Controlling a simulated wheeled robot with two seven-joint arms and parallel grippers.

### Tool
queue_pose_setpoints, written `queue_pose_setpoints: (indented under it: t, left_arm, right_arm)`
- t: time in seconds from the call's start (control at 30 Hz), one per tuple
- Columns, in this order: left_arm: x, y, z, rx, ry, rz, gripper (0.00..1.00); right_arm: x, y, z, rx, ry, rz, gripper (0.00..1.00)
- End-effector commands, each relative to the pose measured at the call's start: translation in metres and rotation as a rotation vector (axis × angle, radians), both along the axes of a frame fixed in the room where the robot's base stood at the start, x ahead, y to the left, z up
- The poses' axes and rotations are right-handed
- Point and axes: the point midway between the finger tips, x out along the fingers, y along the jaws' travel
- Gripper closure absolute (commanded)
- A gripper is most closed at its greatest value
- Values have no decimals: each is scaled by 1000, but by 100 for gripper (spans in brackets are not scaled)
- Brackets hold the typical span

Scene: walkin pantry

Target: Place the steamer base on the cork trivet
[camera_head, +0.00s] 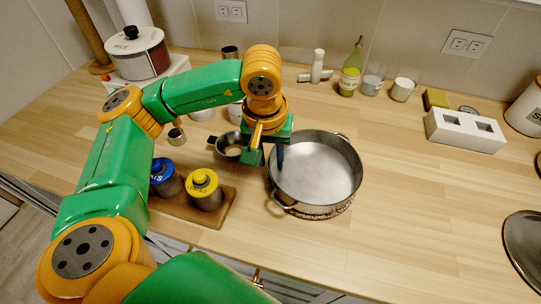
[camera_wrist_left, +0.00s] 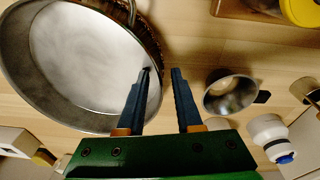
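The steamer base (camera_head: 315,172) is a wide, shallow metal pot with loop handles, upright and empty on the wooden counter. The brown, patterned rim of the cork trivet (camera_head: 328,213) shows under its front right side; the pot hides most of it. In the left wrist view the steamer base (camera_wrist_left: 75,60) fills the upper left, with brown trivet edge (camera_wrist_left: 152,45) beside its wall. My left gripper (camera_head: 274,163) is at the pot's left rim. Its fingers (camera_wrist_left: 161,75) are apart, one over the pot's wall and one outside it; contact cannot be told. My right gripper is not in view.
Blue-lidded (camera_head: 164,177) and yellow-lidded (camera_head: 204,188) jars stand on a wooden board left of the pot. A small metal pan (camera_head: 229,146) is close by. A bottle (camera_head: 351,70) and cups stand behind. A white block (camera_head: 465,130) is right.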

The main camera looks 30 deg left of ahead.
Motion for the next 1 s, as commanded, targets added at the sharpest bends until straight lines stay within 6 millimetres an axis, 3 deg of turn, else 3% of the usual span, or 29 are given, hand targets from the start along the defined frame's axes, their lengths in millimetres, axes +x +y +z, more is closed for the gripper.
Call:
queue_pose_setpoints:
  t: [0.37,0.53,0.7,0.83,1.0]
  left_arm:
    - [0,-1,11,-2,-2,0,67]
    - [-5,-2,52,-2,-7,-1,67]
    - [-11,-2,102,0,-5,0,67]
    - [-14,-2,119,0,-2,0,67]
    - [-15,-2,123,0,0,-1,67]
  right_arm:
    - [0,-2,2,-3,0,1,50]
    - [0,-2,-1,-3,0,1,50]
    - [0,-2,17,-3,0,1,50]
    - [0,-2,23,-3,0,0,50]
    - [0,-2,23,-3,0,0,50]
